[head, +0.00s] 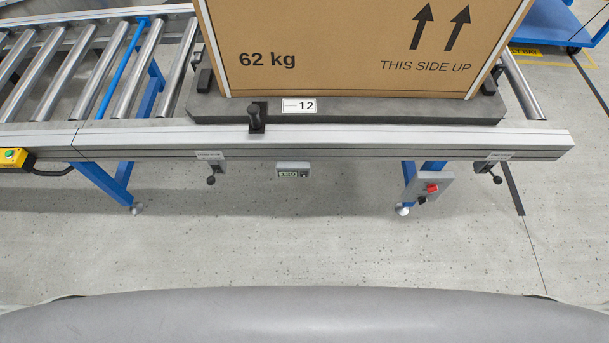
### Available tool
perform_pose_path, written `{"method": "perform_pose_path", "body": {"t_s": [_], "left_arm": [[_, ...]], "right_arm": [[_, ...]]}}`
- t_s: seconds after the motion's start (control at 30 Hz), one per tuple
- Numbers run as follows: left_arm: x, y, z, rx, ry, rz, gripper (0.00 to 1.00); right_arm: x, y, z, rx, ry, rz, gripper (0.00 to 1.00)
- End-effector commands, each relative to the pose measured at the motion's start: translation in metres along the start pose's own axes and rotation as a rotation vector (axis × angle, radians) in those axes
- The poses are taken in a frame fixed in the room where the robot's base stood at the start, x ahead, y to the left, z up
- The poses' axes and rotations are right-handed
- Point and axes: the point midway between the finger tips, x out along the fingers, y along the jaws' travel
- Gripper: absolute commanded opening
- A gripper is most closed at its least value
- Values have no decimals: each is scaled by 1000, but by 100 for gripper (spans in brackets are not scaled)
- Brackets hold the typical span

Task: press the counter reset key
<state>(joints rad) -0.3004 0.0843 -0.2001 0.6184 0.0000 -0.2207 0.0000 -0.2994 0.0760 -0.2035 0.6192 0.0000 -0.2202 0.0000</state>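A small grey counter (293,170) hangs just below the front rail of the roller conveyor, near the middle of the head view. It has a greenish display with digits that look like 120 or 129, too small to read surely. A tiny dark spot at the right of the display may be its reset key (305,175); I cannot tell for certain. Neither of my grippers shows in this view.
A large carton marked 62 kg (320,45) sits on a dark grey carrier plate (380,108) on the conveyor (440,140). A red-knobbed switch box (430,188) hangs at right, a yellow button box (13,158) at left. Two black-knobbed levers (211,180) (496,179) hang below the rail. Floor in front is clear.

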Motion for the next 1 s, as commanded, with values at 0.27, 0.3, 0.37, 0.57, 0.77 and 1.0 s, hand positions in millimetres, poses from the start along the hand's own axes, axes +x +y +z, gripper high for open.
{"method": "perform_pose_path", "body": {"t_s": [0.27, 0.3, 0.37, 0.57, 0.77, 1.0], "left_arm": [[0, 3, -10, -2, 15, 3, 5], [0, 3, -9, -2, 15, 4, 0], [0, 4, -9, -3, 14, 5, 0], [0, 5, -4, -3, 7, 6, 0], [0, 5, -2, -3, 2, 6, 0], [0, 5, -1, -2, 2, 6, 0]], "right_arm": [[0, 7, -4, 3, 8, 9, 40], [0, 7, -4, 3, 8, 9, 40], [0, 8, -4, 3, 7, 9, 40], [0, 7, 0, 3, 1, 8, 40], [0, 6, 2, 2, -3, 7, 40], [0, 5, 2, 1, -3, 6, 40]]}}
